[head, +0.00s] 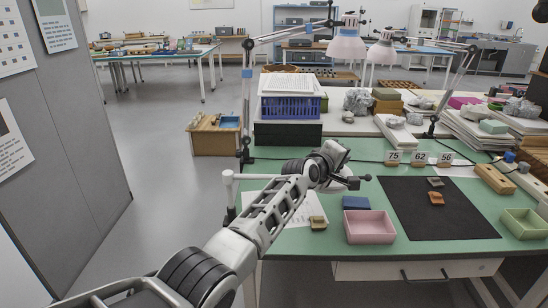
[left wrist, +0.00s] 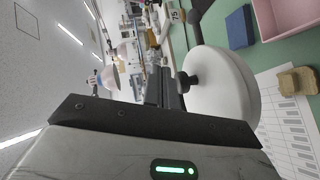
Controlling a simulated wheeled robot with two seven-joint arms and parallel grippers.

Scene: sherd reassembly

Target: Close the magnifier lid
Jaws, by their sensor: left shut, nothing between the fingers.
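The magnifier's white round part (left wrist: 222,92), which looks like its lid, fills the middle right of the left wrist view, with a small black knob (left wrist: 188,80) at its near edge. I cannot tell how far the lid is tilted. In the head view my arm mostly hides the magnifier; its white support post (head: 229,190) stands at the table's left edge. My left gripper (head: 348,182) is shut and empty. In the left wrist view its dark fingers (left wrist: 166,90) are right beside the knob; contact is unclear. My right gripper is out of view.
On the green table (head: 305,241) lie a pink tray (head: 370,228), a blue block (head: 355,202), a small tan piece (head: 318,223) and a printed sheet (head: 262,207). A black mat (head: 440,220) holds sherds. A lamp arm (head: 246,100) rises behind my arm.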

